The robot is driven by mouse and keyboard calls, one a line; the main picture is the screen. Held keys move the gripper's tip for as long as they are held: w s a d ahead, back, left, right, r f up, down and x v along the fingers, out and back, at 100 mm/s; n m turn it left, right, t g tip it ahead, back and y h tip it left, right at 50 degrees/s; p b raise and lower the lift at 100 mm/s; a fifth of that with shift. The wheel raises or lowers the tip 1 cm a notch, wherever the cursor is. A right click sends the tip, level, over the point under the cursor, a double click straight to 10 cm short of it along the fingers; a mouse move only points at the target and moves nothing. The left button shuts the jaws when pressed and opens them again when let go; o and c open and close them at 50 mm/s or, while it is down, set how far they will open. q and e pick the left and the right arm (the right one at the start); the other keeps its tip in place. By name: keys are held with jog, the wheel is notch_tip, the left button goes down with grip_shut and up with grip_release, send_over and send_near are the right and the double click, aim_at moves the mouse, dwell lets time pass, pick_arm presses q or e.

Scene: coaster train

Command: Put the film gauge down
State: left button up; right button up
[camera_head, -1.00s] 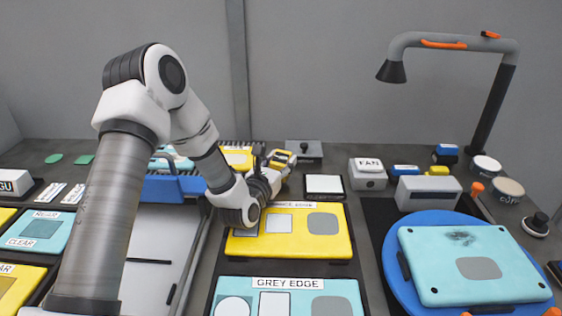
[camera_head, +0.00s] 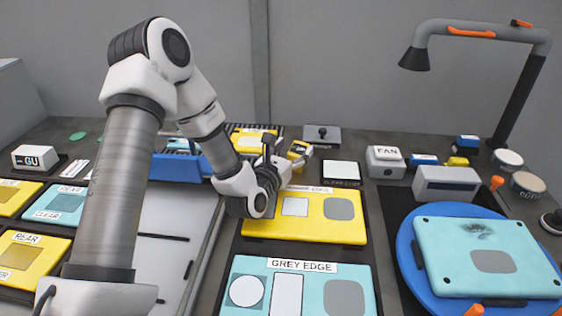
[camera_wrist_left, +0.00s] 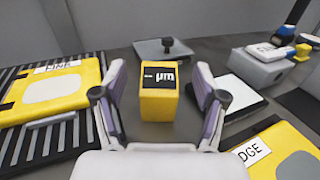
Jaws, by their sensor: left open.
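The film gauge (camera_wrist_left: 158,90) is a yellow block with a black face marked "µm". It stands upright on the dark bench and fills the gap ahead of my left gripper (camera_wrist_left: 160,100). The gripper is open, with one finger on each side of the gauge; a gap shows on both sides in the left wrist view. In the head view the gauge (camera_head: 299,150) is partly hidden by the gripper, beyond the yellow plate (camera_head: 345,232). My right gripper is out of view.
A blue rack (camera_head: 165,168) is to the left. The fan box (camera_head: 386,163) and a blue turntable (camera_head: 408,240) are to the right.

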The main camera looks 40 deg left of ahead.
pick_arm(q)
jog(key=s, duration=0.5)
jog(key=s+d+b, duration=0.1)
jog(key=s, duration=0.2)
jog(key=shift+s+d, duration=0.1)
jog(key=shift+s, duration=0.05)
jog(key=shift+f, duration=0.15)
dwell(0.6)
